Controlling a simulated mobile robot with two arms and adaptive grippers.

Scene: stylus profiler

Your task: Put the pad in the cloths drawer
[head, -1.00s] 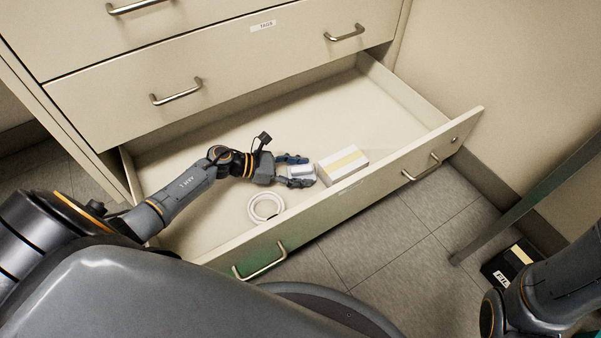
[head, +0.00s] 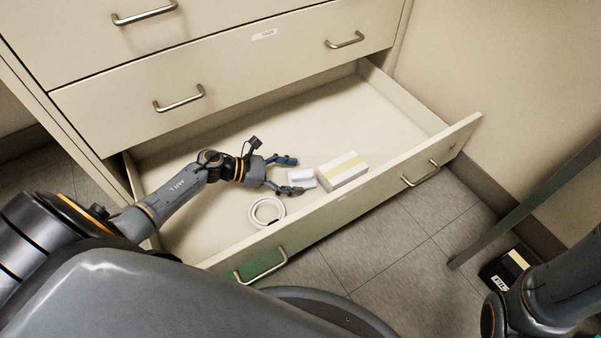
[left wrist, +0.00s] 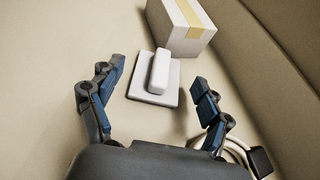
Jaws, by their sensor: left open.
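The pad (head: 303,178), a pale square plate with a white raised grip, lies flat on the floor of the open bottom drawer (head: 365,110), right beside a box. It also shows in the left wrist view (left wrist: 153,90). My left gripper (head: 292,175) is inside the drawer, open, its fingers spread wide with the pad just beyond and between them. In the left wrist view the fingers (left wrist: 158,75) stand clear of the pad on both sides. My right gripper is out of view. The label on this drawer's front is too small to read.
A white box with a tan stripe (head: 342,169) stands right of the pad. A white coil (head: 267,211) lies near the drawer's front wall. Closed drawers (head: 230,75) are above. A dark box (head: 505,268) is on the floor at right. The drawer's back is clear.

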